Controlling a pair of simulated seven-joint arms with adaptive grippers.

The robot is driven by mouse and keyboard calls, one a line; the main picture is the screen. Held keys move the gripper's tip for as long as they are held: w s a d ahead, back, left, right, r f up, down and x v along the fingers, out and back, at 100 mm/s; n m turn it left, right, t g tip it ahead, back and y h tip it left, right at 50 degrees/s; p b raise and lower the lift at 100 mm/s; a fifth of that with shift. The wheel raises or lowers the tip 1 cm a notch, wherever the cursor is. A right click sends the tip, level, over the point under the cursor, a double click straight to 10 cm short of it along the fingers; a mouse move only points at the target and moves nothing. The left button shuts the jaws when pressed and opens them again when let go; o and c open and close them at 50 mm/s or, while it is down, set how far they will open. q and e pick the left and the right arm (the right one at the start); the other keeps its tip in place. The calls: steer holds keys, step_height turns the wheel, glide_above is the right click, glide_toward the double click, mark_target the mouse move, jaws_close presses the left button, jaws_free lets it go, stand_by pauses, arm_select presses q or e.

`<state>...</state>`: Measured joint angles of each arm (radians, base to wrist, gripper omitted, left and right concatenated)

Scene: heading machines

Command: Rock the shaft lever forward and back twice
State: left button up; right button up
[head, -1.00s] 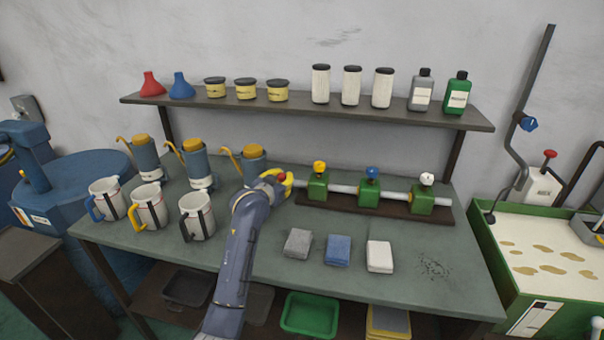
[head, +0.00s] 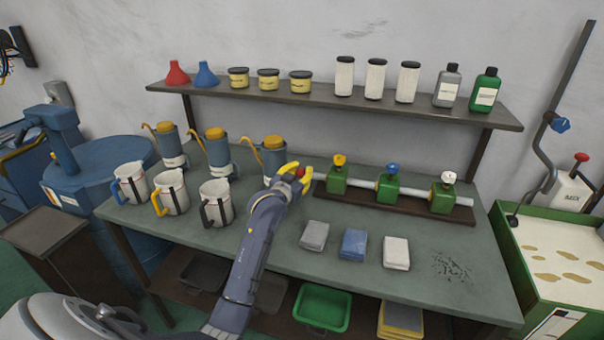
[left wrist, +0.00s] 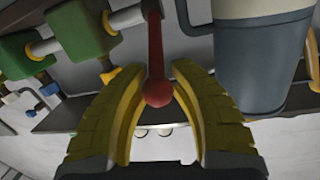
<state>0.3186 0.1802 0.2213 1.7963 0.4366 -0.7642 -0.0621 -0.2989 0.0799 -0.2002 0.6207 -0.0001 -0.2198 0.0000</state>
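The shaft lever is a red rod with a red ball knob (left wrist: 158,92). In the left wrist view it reaches in from the top. The knob (head: 300,172) also shows in the head view, at the left end of the grey shaft (head: 362,184) with its green blocks. My left gripper (head: 294,172) has one yellow finger on each side of the knob. In the left wrist view the finger tips (left wrist: 160,75) close in snugly on it. The lever's foot is hidden in the head view. My right gripper is not in view.
Blue pots with yellow lids (head: 217,146) and white mugs (head: 171,194) stand left of my left arm. Grey, blue and white pads (head: 354,243) lie in front of the shaft. A shelf (head: 330,108) with jars and bottles runs behind. The table's right front (head: 440,240) is mostly clear.

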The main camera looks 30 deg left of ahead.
arm_select(q)
steer(key=o, duration=0.3)
steer(key=shift+f, duration=0.2)
steer(key=shift+o, duration=0.2)
steer(key=s+d+r, duration=0.1)
steer(key=s, duration=1.1)
steer(key=shift+d, duration=0.3)
